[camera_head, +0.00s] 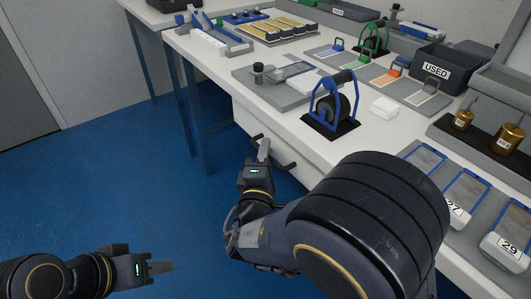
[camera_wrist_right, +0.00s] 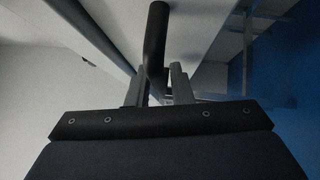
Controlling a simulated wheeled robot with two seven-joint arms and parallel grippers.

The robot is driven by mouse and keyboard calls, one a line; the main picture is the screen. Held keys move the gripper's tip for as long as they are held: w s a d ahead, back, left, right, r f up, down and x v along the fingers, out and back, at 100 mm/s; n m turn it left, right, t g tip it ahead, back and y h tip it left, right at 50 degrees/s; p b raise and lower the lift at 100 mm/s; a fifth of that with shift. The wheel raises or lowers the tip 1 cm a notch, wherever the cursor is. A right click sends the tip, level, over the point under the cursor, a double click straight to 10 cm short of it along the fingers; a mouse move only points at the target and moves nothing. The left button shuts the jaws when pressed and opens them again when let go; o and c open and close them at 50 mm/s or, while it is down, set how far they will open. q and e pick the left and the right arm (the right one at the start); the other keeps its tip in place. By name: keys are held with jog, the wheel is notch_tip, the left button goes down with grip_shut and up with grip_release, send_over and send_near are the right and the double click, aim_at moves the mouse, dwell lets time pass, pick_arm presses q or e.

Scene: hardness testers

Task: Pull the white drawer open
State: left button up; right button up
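The white drawer (camera_head: 265,128) sits under the front edge of the white table, its front partly hidden by my right arm. Its dark bar handle (camera_head: 285,160) shows beside my right gripper (camera_head: 264,150). In the right wrist view the handle (camera_wrist_right: 155,40) reaches down between the two fingers of the right gripper (camera_wrist_right: 160,85). Those fingers stand apart, with a gap beside the bar; firm contact is not visible. My left gripper (camera_head: 160,267) is away over the blue floor at lower left, nothing visible in it; its fingers overlap, seen edge-on.
A blue-framed black device (camera_head: 332,105) stands on the table above the drawer. Numbered trays (camera_head: 505,245) lie at right. The blue floor (camera_head: 120,170) left of the drawer is clear.

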jog(key=shift+c, duration=0.4)
grip_shut()
jog(key=shift+a, duration=0.1)
